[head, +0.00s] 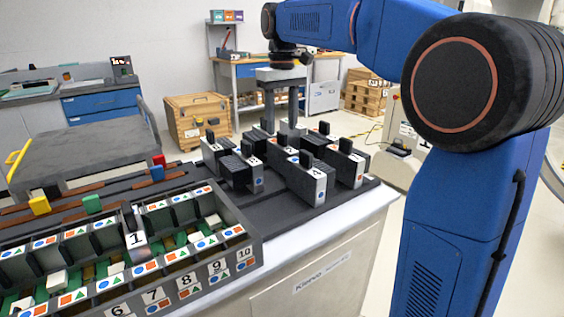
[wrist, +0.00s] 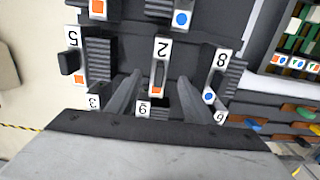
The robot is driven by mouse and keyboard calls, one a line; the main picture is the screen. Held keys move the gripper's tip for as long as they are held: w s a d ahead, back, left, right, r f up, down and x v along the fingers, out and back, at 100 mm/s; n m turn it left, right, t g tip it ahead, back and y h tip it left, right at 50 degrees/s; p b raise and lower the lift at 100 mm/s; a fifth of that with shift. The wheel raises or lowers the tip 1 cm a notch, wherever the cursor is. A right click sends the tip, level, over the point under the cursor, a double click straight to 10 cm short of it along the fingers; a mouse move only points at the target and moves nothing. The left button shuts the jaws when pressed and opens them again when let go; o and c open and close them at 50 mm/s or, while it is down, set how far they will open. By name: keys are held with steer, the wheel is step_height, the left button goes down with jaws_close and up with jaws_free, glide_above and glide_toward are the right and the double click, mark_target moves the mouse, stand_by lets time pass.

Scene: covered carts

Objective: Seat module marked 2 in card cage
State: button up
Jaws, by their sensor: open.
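The module marked 2 (wrist: 162,48) stands on the cart in the wrist view, with a white end face, an orange square and a dark handle. My gripper (wrist: 160,92) is open, its two fingers spread left and right of the near part of this module, with nothing held. I cannot tell how far above it they are. In the head view my gripper (head: 281,112) points down over the back of the module group. I cannot tell which module there is number 2. The card cage (head: 245,240) is at the lower left, with a module marked 1 (head: 135,239) standing in it.
Red, blue, green and yellow blocks on brown strips lie behind the cage. A grey cart (head: 85,150) stands beyond. The white counter edge right of the cage is clear.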

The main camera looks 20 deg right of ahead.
mark_target(282, 132)
steer(key=shift+w+f, duration=0.1)
steer(key=shift+f, duration=2.55)
jaws_close()
